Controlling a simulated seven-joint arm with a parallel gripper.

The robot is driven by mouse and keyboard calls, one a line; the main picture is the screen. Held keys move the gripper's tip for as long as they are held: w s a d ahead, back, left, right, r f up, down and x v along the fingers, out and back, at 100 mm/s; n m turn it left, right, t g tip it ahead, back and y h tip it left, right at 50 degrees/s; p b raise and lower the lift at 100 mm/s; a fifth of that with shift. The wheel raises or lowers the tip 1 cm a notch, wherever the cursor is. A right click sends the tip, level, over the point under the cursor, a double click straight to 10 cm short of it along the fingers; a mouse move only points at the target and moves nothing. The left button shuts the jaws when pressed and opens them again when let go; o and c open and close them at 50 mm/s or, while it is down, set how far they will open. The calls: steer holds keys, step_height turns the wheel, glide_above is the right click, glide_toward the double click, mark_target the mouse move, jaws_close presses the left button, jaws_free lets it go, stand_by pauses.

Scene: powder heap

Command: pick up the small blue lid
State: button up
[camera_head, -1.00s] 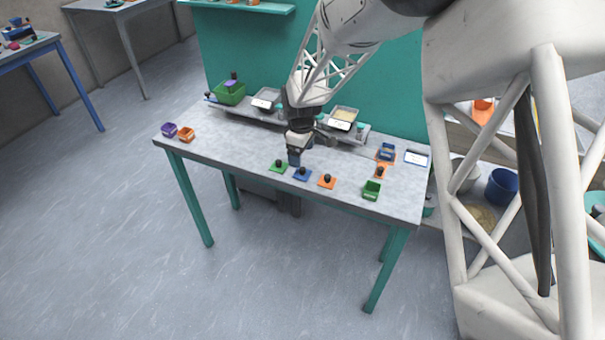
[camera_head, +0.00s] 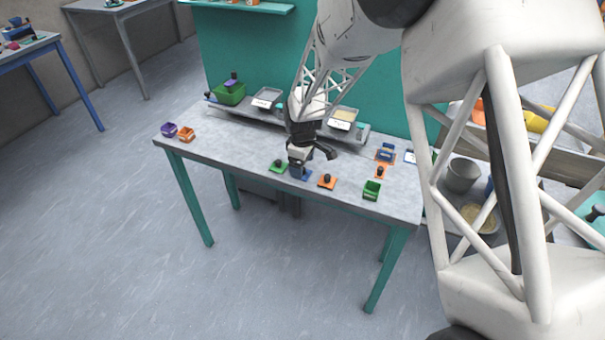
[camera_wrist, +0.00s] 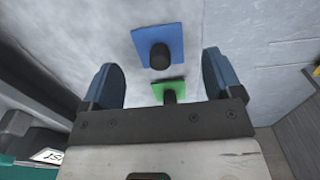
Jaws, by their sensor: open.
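The small blue lid (camera_wrist: 168,37) is a flat blue square with a dark round knob. In the wrist view it lies on the table at the top middle, ahead of and between my fingers but apart from them. A green lid (camera_wrist: 176,92) shows between the fingers in the wrist view.
In the head view the green lid (camera_head: 277,167) lies close left of my gripper and an orange lid (camera_head: 327,182) close right.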

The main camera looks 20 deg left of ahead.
steer(key=shift+f, duration=1.5)
steer(key=c, duration=1)
steer(key=shift+r, duration=0.15)
steer(key=shift+r, duration=0.8)
steer(key=shift+s+d+r, duration=0.1)
steer(key=shift+s+r, duration=0.05)
steer(key=shift+r, duration=0.75)
steer(key=s+d+r, duration=0.1)
steer(key=s+d, duration=0.8)
steer(key=s, duration=0.3)
steer(key=shift+s+d+r, duration=0.15)
steer(key=shift+s+d, duration=0.1)
steer(key=shift+w, duration=0.1)
